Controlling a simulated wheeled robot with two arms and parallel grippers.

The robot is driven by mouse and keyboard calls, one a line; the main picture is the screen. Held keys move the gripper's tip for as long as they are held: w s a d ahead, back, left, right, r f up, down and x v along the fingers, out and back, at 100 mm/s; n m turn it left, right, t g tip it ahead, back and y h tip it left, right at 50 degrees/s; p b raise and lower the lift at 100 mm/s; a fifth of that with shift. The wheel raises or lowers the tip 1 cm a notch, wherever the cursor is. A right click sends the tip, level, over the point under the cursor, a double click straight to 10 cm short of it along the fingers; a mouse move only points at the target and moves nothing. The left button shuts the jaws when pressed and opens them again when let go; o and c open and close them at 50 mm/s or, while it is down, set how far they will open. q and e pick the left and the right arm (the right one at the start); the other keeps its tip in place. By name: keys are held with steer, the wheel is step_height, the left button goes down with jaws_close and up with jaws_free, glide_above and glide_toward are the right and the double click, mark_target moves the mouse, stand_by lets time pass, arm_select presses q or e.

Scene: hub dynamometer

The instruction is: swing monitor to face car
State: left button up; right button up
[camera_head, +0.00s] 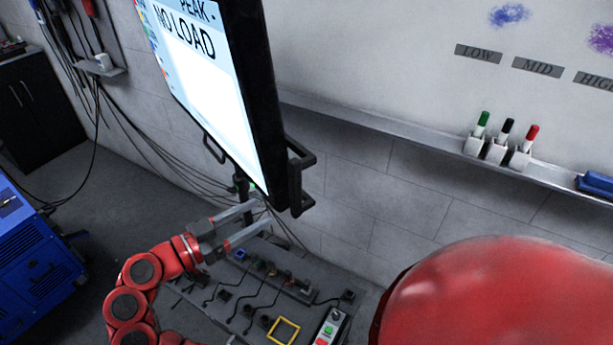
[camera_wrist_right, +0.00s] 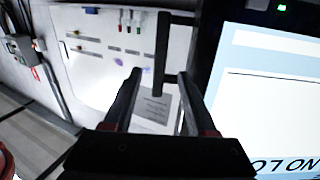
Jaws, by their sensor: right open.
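The monitor (camera_head: 205,75) is in the head view, its lit screen turned toward the left and reading "PEAK - NO LOAD". Its dark frame has a black bar handle (camera_head: 300,178) on the right side, and a post below. My right gripper (camera_head: 262,216) is open and empty, just below the monitor near this handle. In the right wrist view, a black handle bar (camera_wrist_right: 161,55) shows between the open fingers (camera_wrist_right: 158,85); I cannot tell whether they reach around it. The screen (camera_wrist_right: 265,100) is upside down at right there. My left gripper is not in view. I cannot identify the car.
A grey panel (camera_head: 240,312) with cables, sockets and a button box (camera_head: 329,328) lies below my right gripper. A whiteboard (camera_head: 400,50) with a marker ledge (camera_head: 420,133) is on the wall behind. A blue machine (camera_head: 35,255) stands at left. Cables hang along the wall.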

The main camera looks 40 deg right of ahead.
steer(key=d+p, duration=0.5)
steer(key=d, duration=0.8)
steer(key=shift+d, duration=0.25)
steer(key=shift+w, duration=0.1)
jaws_close()
stand_by(0.7)
